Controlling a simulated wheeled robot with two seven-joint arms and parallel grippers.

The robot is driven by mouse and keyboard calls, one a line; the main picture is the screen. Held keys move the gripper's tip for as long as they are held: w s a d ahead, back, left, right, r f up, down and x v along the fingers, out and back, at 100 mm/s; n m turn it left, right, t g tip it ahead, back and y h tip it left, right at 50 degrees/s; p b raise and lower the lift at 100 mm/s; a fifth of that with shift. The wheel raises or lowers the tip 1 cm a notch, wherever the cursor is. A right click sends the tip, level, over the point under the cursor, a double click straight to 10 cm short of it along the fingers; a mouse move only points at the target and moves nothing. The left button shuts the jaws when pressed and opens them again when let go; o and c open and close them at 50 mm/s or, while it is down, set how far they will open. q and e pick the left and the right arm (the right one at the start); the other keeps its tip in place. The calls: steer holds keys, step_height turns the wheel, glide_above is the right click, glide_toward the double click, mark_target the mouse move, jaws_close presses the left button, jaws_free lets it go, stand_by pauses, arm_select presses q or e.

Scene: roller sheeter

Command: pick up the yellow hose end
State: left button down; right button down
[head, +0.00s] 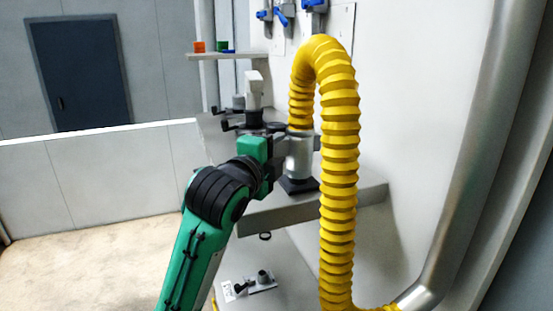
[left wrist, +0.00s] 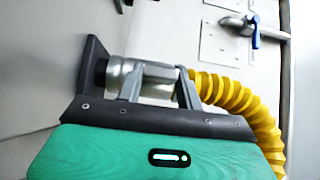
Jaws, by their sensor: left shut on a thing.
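The yellow hose (head: 339,170) arches up and over in the head view, then hangs down to the floor area at the right. Its metal end (head: 300,158) points down at a dark square base on the grey shelf. My left gripper (head: 298,142) is shut around this metal end. In the left wrist view the fingers of my left gripper (left wrist: 160,85) clasp the silvery hose end (left wrist: 117,72), with the yellow hose (left wrist: 235,97) running off to the right. The end meets or nearly meets the dark plate (left wrist: 93,66); I cannot tell if they touch. My right gripper is not in view.
The grey shelf (head: 278,217) lies under the hose end. Blue-handled valves (head: 283,14) are on the wall above. A small shelf (head: 215,56) holds orange and green blocks. A metal pipe (head: 470,150) runs along the right. A plate with a black knob (head: 249,285) sits below.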

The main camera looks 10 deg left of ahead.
arm_select(q)
step_height(320, 180, up, 18)
steer(key=b, duration=0.5)
steer(key=shift+r+b, duration=0.2)
steer(key=shift+b, duration=0.1)
